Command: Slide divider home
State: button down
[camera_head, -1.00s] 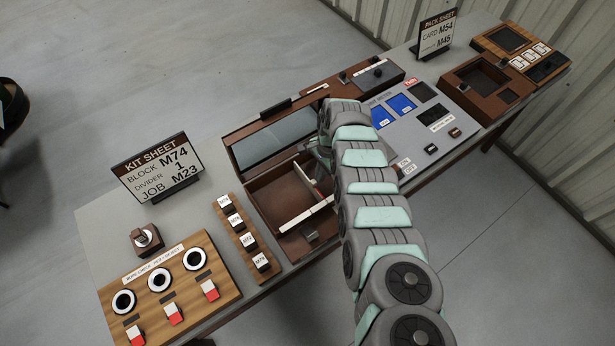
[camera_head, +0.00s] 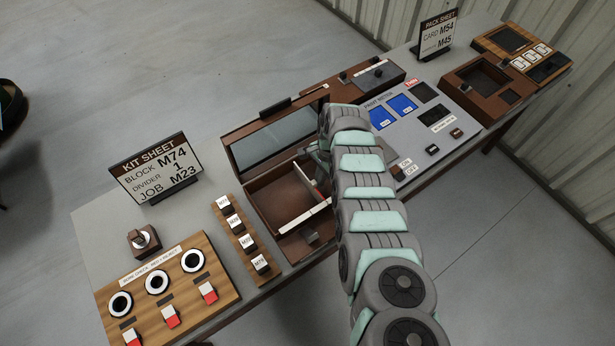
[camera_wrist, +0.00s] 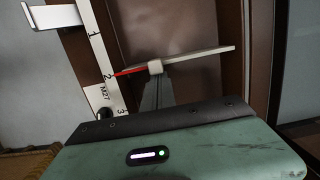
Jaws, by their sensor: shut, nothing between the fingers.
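The divider is a pale bar across the open brown box (camera_head: 262,205); it shows in the head view (camera_head: 305,217) and in the wrist view (camera_wrist: 195,57). It has a small cream knob (camera_wrist: 155,67) and a red pointer (camera_wrist: 130,71). The pointer's tip is at about the 2 on a white scale (camera_wrist: 91,40) marked 1, 2, 3. My gripper (camera_wrist: 156,82) is shut and empty, its narrow grey fingers just below the knob in the wrist view. Whether they touch it is unclear. In the head view my arm hides the fingertips.
The kit sheet (camera_head: 157,172) reads block M74, divider 1, job M23. A rack of labelled blocks (camera_head: 241,236) stands left of the box. The box's glazed lid (camera_head: 280,138) stands open behind it. A grey panel with blue screens (camera_head: 420,122) lies to the right.

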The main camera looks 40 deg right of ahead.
aim_at(311, 183)
jog(key=shift+a+r+p, duration=0.1)
jog(key=shift+a+p, duration=0.05)
jog(key=shift+p, duration=0.15)
jog(key=shift+a, duration=0.1)
jog(key=shift+w+a+p, duration=0.15)
jog(key=shift+a+p, duration=1.2)
jog(key=shift+p, duration=0.5)
jog(key=shift+a, duration=0.15)
jog(key=shift+a+p, duration=0.6)
jog(key=shift+p, duration=0.2)
jog(key=shift+w+a+p, duration=0.2)
jog(key=shift+a+p, duration=0.75)
jog(key=shift+a, duration=0.3)
